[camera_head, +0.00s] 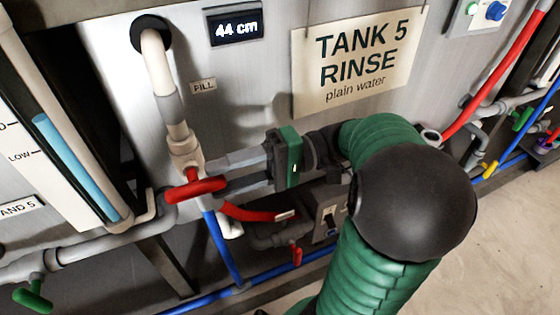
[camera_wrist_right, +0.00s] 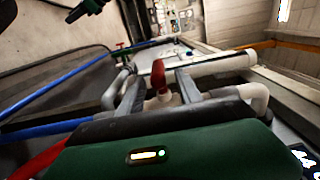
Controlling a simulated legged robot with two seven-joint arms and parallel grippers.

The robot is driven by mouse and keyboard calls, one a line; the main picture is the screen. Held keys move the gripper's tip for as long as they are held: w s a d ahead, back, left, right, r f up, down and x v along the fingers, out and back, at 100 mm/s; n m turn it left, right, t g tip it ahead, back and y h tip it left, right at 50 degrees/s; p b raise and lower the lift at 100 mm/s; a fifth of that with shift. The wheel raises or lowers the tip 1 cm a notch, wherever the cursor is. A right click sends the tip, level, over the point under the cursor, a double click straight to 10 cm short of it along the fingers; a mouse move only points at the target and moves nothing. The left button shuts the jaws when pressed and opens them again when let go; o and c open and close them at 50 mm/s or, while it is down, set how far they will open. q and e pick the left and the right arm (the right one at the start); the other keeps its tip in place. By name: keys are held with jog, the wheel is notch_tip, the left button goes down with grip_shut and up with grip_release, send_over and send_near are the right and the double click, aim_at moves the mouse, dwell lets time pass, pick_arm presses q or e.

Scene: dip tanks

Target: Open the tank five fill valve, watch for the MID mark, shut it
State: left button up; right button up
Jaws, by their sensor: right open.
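The red fill valve handle (camera_head: 193,189) sits on the white fill pipe (camera_head: 172,110) and lies crosswise to it. My right gripper (camera_head: 215,172) is open, reaching in from the right, with its fingers at the handle. In the right wrist view the red handle (camera_wrist_right: 158,74) stands between the two spread fingers, with a gap on each side. The level gauge (camera_head: 72,165) at the left has a blue column. Its top is about level with a mark cut off to "D", above LOW. The display (camera_head: 235,27) reads 44 cm.
The TANK 5 RINSE sign (camera_head: 355,60) hangs above my right gripper. A red hose (camera_head: 250,213) and blue pipe (camera_head: 222,250) run below the valve. A green-handled valve (camera_head: 33,298) is at lower left. A dark green shape at the wrist view's upper left may be my left gripper.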

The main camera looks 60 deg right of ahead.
pick_arm(q)
jog(key=s+b+x, duration=0.2)
jog(key=b+x, duration=0.3)
jog(key=x, duration=0.2)
jog(key=p+v, duration=0.2)
jog(key=w+p+v, duration=0.1)
jog(key=p+v, duration=0.1)
jog(key=shift+p, duration=0.4)
pick_arm(e)
jog(key=v, duration=1)
jog(key=shift+s+f, duration=0.15)
jog(key=shift+f, duration=0.2)
jog(key=shift+d, duration=0.1)
